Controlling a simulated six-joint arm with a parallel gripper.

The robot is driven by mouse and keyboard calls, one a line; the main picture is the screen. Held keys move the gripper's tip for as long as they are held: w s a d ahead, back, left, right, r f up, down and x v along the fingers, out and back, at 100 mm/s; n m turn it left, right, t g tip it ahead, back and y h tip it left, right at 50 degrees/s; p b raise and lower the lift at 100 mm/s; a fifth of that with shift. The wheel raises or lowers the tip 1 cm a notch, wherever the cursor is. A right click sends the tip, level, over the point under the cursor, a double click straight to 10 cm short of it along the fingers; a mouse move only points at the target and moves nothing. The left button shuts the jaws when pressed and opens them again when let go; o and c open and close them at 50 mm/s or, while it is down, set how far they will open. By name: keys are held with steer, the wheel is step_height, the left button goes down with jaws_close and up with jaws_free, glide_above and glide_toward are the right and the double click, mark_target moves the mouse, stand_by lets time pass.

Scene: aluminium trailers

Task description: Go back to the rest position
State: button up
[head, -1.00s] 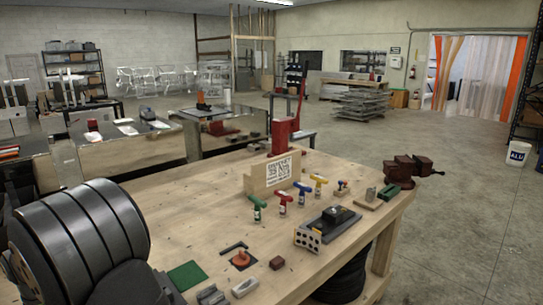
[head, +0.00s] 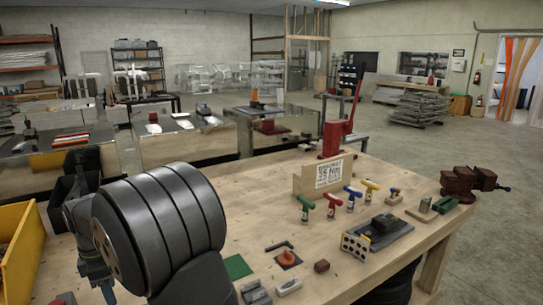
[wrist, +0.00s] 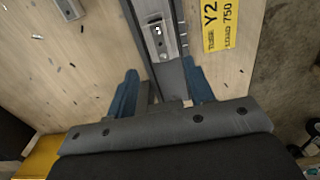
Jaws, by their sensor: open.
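My gripper (wrist: 160,88) shows two blue fingers spread apart in the wrist view. Nothing is clearly held between them. A grey metal rail (wrist: 172,75) with a small metal fitting runs below and between the fingers; I cannot tell how far below it lies. In the head view my gripper's blue parts show at the lower left, beside my large dark arm link, and the fingertips are partly cut off.
The wooden workbench (head: 300,230) holds several coloured-handled tools, a red vise (head: 470,182), a green pad (head: 236,266) and a red press (head: 335,135). A yellow bin (head: 20,250) stands at the far left. A yellow label (wrist: 220,25) lies beside the rail.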

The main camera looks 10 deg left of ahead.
step_height(320, 180, down, 10)
steer(key=shift+r, duration=0.1)
steer(key=r, duration=0.3)
steer(key=d+r, duration=0.1)
steer(key=r, duration=0.1)
steer(key=shift+w, duration=0.3)
steer(key=w+d+r, duration=0.5)
steer(key=d+r, duration=0.1)
steer(key=d, duration=0.3)
steer(key=w+a+f, duration=0.2)
steer(key=w+a, duration=0.7)
steer(key=a, duration=0.1)
steer(key=s+a+f, duration=0.1)
steer(key=a+f, duration=0.1)
steer(key=a, duration=0.1)
steer(key=s+a+f, duration=0.2)
steer(key=a+f, duration=0.1)
steer(key=s+a+f, duration=0.2)
steer(key=a, duration=0.1)
steer(key=shift+a+f, duration=0.2)
steer(key=shift+f, duration=0.05)
steer(key=shift+a+f, duration=0.1)
steer(key=shift+f, duration=0.4)
